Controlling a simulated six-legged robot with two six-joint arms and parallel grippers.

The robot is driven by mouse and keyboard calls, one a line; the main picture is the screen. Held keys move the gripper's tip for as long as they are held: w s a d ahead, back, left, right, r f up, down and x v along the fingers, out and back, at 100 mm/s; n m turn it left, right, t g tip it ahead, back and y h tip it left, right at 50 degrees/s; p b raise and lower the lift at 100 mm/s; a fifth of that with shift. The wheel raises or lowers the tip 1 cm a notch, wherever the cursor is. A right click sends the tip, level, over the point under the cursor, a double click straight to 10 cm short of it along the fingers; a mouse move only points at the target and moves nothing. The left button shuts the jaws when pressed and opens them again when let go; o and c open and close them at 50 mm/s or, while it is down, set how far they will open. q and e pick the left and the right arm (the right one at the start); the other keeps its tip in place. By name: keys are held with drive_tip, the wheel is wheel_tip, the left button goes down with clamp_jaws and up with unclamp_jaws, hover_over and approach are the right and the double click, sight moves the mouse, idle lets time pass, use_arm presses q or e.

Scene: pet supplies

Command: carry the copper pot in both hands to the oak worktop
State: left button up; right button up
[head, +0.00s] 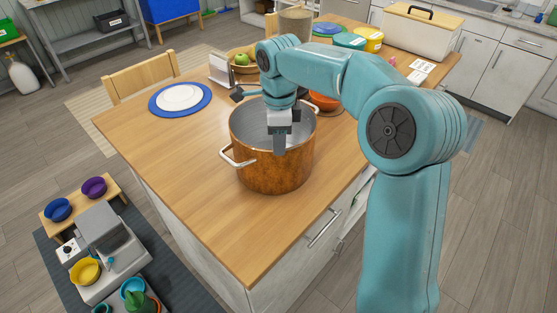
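The copper pot (275,175) stands upright on the oak worktop (185,150). It has a silver inside and a pale metal handle (238,158) at its front left. The far side of its rim is partly hidden behind my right arm. My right gripper (280,145) points down over the pot, and its finger overlaps the near rim in the picture. I cannot tell whether it touches the pot or how far its fingers are apart. No gripper is at the front left handle. My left gripper is not in view.
A blue plate with a white one (180,98) lies left of the pot. Behind it are a bowl with a green apple (241,60), an orange bowl (324,102) and a white bread box (420,30). The worktop's front left is clear. A chair (142,78) stands behind.

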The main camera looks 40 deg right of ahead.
hover_over(279, 181)
wheel_tip(279, 181, down, 9)
drive_tip(key=shift+r+p, duration=0.2)
drive_tip(key=shift+p, duration=0.1)
clamp_jaws()
idle(1.3)
